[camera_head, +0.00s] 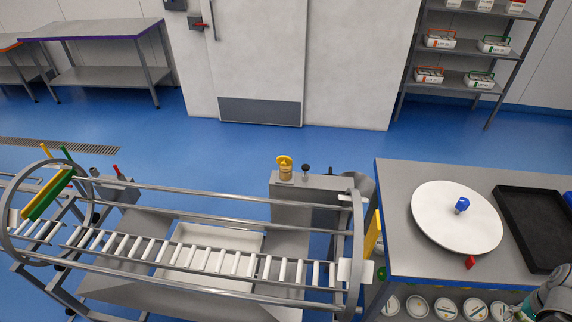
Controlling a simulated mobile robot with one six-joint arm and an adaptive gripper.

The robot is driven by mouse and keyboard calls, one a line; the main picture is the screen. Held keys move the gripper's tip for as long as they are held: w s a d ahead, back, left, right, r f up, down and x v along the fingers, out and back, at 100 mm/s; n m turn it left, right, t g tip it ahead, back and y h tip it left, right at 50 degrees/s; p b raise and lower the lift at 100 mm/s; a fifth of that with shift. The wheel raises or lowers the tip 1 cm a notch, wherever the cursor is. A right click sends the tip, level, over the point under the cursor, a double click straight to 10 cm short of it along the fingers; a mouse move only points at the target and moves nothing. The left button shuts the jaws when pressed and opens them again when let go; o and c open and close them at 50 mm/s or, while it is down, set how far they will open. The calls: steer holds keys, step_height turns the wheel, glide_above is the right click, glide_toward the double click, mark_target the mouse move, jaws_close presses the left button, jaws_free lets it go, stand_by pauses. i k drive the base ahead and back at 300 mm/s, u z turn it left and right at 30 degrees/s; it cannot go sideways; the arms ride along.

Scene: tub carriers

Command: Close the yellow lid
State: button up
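A small yellow fitting (285,168) stands on top of the grey box at the right half of the roller frame. Its round yellow lid (284,160) shows at the top and looks raised on edge above a paler yellow body. It is too small to tell exactly how far open it is. Part of my arm shows in the lower right corner, well to the right of the fitting. My gripper is not in view.
Around the fitting are a black knob (305,168) and metal rails (180,192). Right is a grey table (400,190) with a white disc (440,225) and a black tray (535,215). Blue floor (350,148) is clear behind the frame.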

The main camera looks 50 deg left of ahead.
mark_target(282, 160)
steer(key=u, duration=0.05)
steer(key=k, duration=1.5)
steer(key=u, duration=1.3)
steer(key=i, duration=1)
steer(key=u, duration=0.05)
